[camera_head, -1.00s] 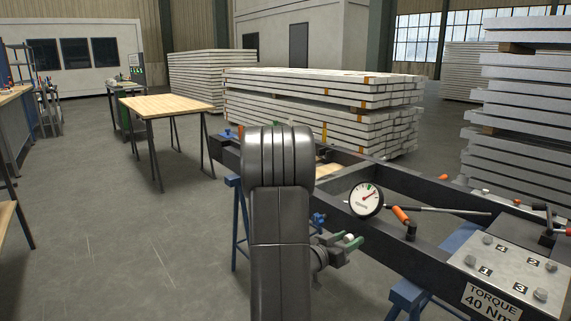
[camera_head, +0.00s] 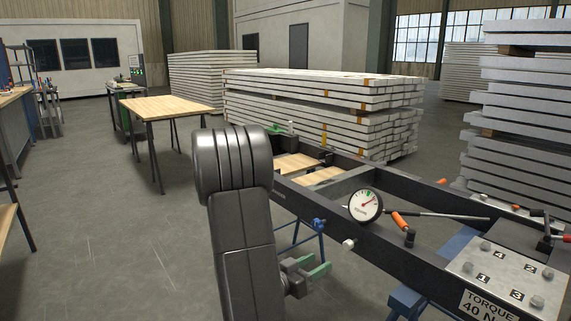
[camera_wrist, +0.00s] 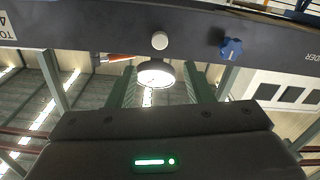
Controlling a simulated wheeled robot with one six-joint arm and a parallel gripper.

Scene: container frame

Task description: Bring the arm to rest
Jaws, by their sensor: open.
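My gripper (camera_head: 312,267) has green fingers and is beside the near side of the dark container frame (camera_head: 385,250), below its white knob (camera_head: 348,244). The fingers are apart with nothing held between them. In the wrist view my gripper (camera_wrist: 164,84) also shows open, its two green fingers pointing up the picture. The round gauge (camera_wrist: 155,74) appears between the fingers there, beyond them. My dark arm stands in the middle of the head view and hides part of the frame's far left end.
A blue knob (camera_head: 319,224) and an orange-handled wrench (camera_head: 402,221) are on the frame. A numbered bolt plate (camera_head: 508,270) is at right. Blue trestles (camera_head: 405,298) stand below. A wooden table (camera_head: 165,106) is behind left.

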